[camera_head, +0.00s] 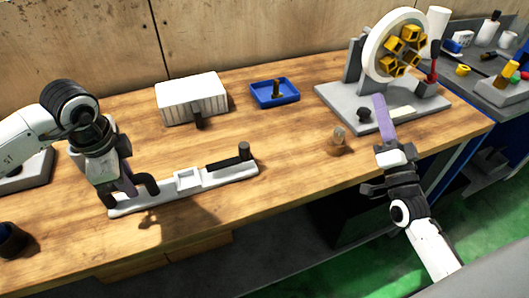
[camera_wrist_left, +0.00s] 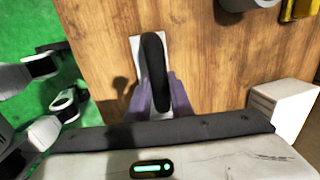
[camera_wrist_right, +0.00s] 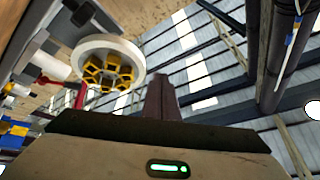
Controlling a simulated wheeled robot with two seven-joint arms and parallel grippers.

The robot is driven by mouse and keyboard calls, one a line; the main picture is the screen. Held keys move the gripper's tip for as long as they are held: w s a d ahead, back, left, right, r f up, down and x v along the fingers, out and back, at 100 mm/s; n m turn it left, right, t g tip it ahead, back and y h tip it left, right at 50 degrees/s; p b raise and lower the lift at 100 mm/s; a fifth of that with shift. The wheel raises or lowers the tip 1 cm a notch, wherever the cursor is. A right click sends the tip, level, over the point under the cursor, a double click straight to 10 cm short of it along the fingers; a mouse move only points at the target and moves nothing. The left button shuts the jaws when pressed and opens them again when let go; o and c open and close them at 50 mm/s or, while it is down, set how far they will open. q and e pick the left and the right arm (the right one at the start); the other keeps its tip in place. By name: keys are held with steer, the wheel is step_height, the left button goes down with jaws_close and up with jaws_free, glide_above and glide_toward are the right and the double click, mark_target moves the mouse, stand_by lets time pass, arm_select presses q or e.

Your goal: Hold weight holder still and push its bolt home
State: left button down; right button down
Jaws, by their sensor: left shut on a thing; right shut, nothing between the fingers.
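The long white bar that I take as the weight holder (camera_head: 185,191) lies on the table's left front part, with a raised square frame at its middle. A black rod with an upright knob, seemingly its bolt (camera_head: 228,162), lies along the right end. My left gripper (camera_head: 128,188) is shut on the black handle (camera_head: 148,184) at the bar's left end. In the left wrist view, this handle (camera_wrist_left: 153,70) is between the purple fingers. My right gripper (camera_head: 380,101) is shut and empty, well right of the bar, its purple fingers raised before the wheel stand.
A grey stand (camera_head: 345,102) carries a white wheel with yellow blocks (camera_head: 401,48) at the right. A small cylinder (camera_head: 339,136) stands between bar and right gripper. A white ribbed box (camera_head: 190,98) and a blue tray (camera_head: 273,96) are behind the bar.

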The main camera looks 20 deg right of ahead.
steer(key=w+d+r+m+t, duration=0.1)
steer(key=w+d+r+m, duration=0.15)
steer(key=r, duration=0.65)
steer(key=w+d+r+m+t, duration=0.1)
steer(key=w+d+r, duration=0.25)
steer(key=r, duration=0.45)
steer(key=a+f+g+y, duration=0.3)
steer(key=a+f, duration=0.1)
steer(key=f, duration=0.4)
steer(key=a+f+g+y, duration=0.3)
steer(key=a+f+y, duration=0.15)
steer(key=f, duration=0.45)
steer(key=s+a+f+n+g+y, duration=0.1)
steer(key=s+a+f+y, duration=0.1)
steer(key=a, duration=0.3)
steer(key=s+a+f+n+g+y, duration=0.1)
steer(key=s+a+f+y, duration=0.1)
steer(key=s+a+f, duration=0.2)
steer(key=s+a+f+n+g+y, duration=0.1)
steer(key=s+a+f+y, duration=0.1)
steer(key=s+a, duration=0.3)
steer(key=shift+s+a+f+y, duration=0.2)
steer(key=shift+a+y, duration=0.1)
steer(key=shift+a, duration=0.1)
steer(key=shift+s+a+f+y, duration=0.1)
steer(key=shift+a+f+y, duration=0.15)
steer(key=shift+a, duration=0.15)
